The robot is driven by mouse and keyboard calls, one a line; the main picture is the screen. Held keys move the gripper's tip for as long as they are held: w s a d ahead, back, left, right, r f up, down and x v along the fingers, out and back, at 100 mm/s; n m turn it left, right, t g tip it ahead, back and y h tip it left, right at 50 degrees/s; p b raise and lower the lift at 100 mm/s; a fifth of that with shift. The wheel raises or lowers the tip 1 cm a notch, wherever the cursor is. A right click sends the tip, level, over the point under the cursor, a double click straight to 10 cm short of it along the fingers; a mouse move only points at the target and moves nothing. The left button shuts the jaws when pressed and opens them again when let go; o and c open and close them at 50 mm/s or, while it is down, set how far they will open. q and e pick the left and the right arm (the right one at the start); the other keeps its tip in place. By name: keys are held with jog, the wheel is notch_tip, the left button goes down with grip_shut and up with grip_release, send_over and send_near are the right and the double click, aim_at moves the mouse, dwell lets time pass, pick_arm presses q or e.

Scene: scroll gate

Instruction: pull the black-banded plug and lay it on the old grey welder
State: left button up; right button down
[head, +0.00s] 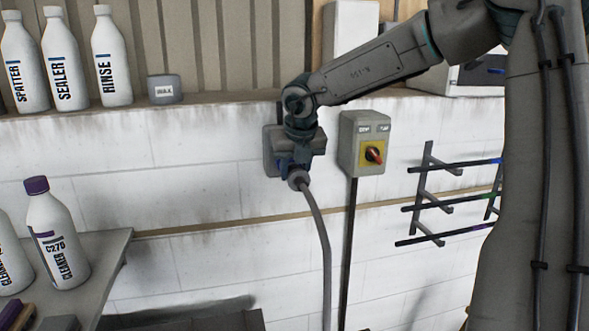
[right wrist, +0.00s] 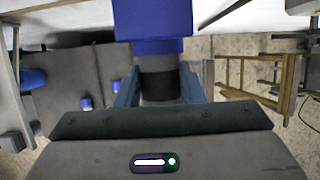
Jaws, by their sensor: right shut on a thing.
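My right gripper (head: 298,168) is at a grey wall socket (head: 268,152), which it partly hides. In the right wrist view the fingers (right wrist: 160,90) are shut on the plug's black band (right wrist: 158,84). A blue block (right wrist: 152,25) adjoins the band at the top of that view. A thick grey cable (head: 322,235) hangs from the plug's end below the gripper. I cannot tell whether the plug is still seated in the socket. A dark grey box top (head: 225,320) shows at the bottom edge; I cannot tell if it is the welder. My left gripper is not in view.
A grey switch box (head: 362,143) with a red knob is just right of the socket. A rack with rods (head: 440,200) is further right. White bottles (head: 65,60) stand on the ledge; a cleaner bottle (head: 55,235) stands on the left shelf.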

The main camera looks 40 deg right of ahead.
aim_at(300, 177)
jog(key=shift+s+a+r, duration=0.1)
jog(key=shift+s+r, duration=0.05)
jog(key=shift+s, duration=0.05)
jog(key=shift+s+a+b, duration=0.15)
jog(key=shift+s+b, duration=0.1)
jog(key=shift+b, duration=0.45)
jog(key=shift+s+a+b, duration=0.45)
jog(key=shift+s+b, duration=0.25)
jog(key=shift+s, duration=0.1)
jog(key=shift+s+a+b, duration=0.4)
jog(key=shift+s+b, duration=0.3)
jog(key=shift+s, duration=0.05)
notch_tip(300, 177, down, 6)
jog(key=b, duration=0.5)
jog(key=shift+r+b, duration=0.1)
jog(key=shift+b, duration=0.25)
